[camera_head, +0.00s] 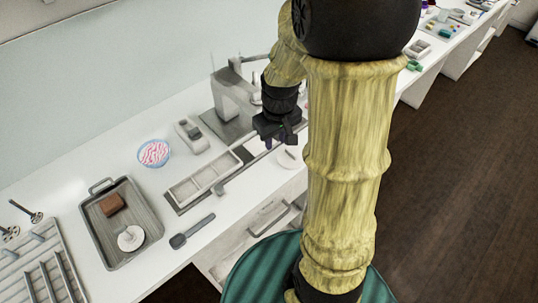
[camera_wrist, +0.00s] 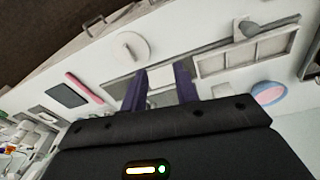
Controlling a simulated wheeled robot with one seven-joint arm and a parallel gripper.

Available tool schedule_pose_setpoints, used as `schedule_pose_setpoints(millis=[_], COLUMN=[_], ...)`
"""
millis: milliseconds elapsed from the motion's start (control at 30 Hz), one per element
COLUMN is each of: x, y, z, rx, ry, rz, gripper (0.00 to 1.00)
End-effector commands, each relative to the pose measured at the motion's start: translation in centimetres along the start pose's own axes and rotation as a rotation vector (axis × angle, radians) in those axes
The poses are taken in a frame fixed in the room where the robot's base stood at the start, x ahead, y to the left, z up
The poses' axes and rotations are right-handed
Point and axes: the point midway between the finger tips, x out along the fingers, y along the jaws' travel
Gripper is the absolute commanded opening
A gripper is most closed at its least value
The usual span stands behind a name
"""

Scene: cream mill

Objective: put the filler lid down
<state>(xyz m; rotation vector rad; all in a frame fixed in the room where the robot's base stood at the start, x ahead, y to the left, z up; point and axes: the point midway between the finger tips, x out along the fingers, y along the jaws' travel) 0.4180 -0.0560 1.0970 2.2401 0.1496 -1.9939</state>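A round white disc with a small knob in its middle, which looks like the filler lid (camera_head: 289,157), lies on the white counter near its front edge. It also shows in the wrist view (camera_wrist: 130,47), beyond and left of the fingers and apart from them. My gripper (camera_head: 277,140) is above the counter just left of and behind the disc. In the wrist view its two dark purple fingers (camera_wrist: 162,88) are apart, with a pale patch between them; I cannot tell whether that patch is the counter or something else.
A grey machine with a spout (camera_head: 232,97) stands behind my gripper. Left of it are a white divided tray (camera_head: 203,178), a scale-like device (camera_head: 193,137) and a bowl of pink pieces (camera_head: 154,153). A grey tray (camera_head: 99,213) holds a brown block and another white disc. A dark spatula (camera_head: 192,231) lies in front.

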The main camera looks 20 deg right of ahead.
Motion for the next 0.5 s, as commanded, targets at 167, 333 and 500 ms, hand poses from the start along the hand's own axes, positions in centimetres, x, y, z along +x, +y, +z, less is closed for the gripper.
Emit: schedule_pose_setpoints(millis=[167,333,500], x=[-1.9,-2.2,-2.2], y=[-5.2,-6.7,-6.7], z=[4.2,5.9,5.9], rx=[0.115,0.168,0.172], ry=[0.086,0.115,0.115], rz=[0.000,-0.007,-0.008], gripper=[0.30,0.30,0.30])
